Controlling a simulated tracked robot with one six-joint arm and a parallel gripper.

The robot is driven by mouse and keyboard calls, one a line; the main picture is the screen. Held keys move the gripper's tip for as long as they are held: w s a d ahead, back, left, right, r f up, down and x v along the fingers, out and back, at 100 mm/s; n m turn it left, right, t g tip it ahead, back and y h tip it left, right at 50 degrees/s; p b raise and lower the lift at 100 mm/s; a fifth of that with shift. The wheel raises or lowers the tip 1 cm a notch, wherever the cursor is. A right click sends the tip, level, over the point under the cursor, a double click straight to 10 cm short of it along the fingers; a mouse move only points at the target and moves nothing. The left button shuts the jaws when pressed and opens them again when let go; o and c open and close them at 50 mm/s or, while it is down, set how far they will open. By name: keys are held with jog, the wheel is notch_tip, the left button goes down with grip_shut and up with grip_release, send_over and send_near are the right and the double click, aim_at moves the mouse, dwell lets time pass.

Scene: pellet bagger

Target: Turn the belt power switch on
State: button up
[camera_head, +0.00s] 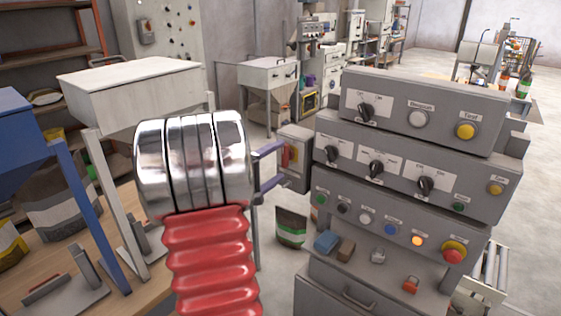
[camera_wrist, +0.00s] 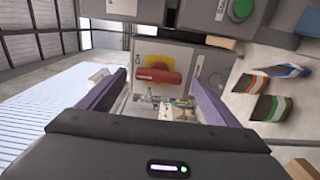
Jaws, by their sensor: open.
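A grey switch box (camera_head: 296,160) stands at the left side of the control cabinet. It carries a red rotary handle (camera_wrist: 158,79) on a yellow plate. In the head view the red handle (camera_head: 287,155) looks upright; in the wrist view it lies across the picture. Small lettering beside the plate is hard to read, so I cannot tell the switch's setting for certain. My gripper (camera_head: 283,162) is open, its two purple fingers pointing at the box. In the wrist view the open fingers (camera_wrist: 156,84) stand either side of the handle, and I see no contact.
The stepped control cabinet (camera_head: 405,150) has black knobs and coloured buttons, including a red emergency button (camera_head: 453,252), right of the box. A green and white bag (camera_head: 291,227) stands on the floor below. A white hopper (camera_head: 130,85) and wooden bench are at left.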

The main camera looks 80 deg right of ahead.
jog(key=v, duration=1.1)
jog(key=shift+f, duration=0.1)
dwell(0.5)
